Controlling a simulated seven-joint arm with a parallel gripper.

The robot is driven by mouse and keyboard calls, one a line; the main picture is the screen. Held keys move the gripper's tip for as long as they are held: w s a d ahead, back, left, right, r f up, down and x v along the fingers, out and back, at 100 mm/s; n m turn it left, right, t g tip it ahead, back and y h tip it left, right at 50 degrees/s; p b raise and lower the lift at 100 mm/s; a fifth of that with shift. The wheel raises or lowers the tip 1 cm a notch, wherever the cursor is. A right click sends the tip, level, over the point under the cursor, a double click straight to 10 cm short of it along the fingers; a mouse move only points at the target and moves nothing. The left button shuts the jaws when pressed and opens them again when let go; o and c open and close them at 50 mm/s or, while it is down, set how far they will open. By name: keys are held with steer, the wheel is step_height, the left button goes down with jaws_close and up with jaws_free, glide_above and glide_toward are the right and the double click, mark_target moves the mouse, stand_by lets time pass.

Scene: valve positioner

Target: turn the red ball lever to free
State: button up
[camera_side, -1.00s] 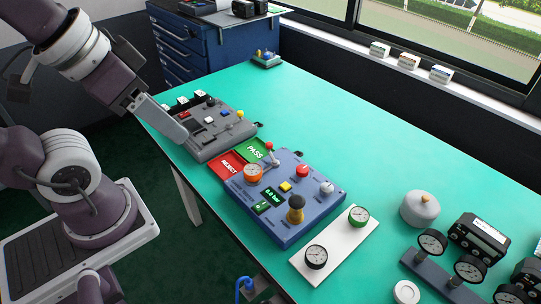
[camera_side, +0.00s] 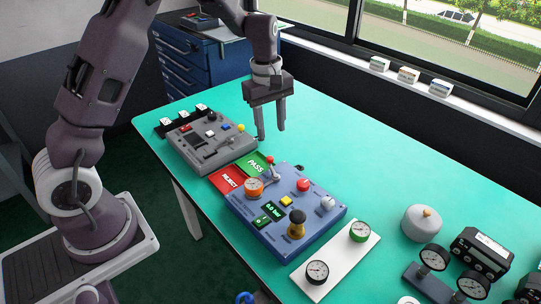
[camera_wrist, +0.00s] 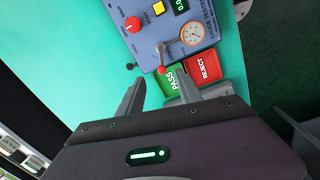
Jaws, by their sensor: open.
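The lever's red ball (camera_side: 269,160) tops a grey arm on the blue tester panel (camera_side: 317,212). In the wrist view the red ball (camera_wrist: 161,70) sits at the panel's edge, ahead of the space between my fingers. The lever slants up and away from the panel, beside the dial with an orange rim (camera_side: 254,187). My gripper (camera_side: 270,135) is open, empty and pointing down, above and behind the ball in the side view; it does not touch the lever. In the wrist view my two fingers (camera_wrist: 157,93) stand apart. Any lever position marking is too small to read.
Red REJECT (camera_side: 228,179) and green PASS (camera_side: 257,164) trays adjoin the panel. A grey control box (camera_side: 213,146) with a yellow knob stands to their left. Two gauges sit on a white plate (camera_side: 336,247) to the right. The green table behind the panel is clear.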

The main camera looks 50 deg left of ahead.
steer(key=n, duration=0.2)
glide_above(271, 158)
steer(key=shift+g, duration=0.3)
step_height(271, 158, down, 5)
steer(key=shift+a+f, duration=0.1)
step_height(271, 158, down, 7)
jaws_close()
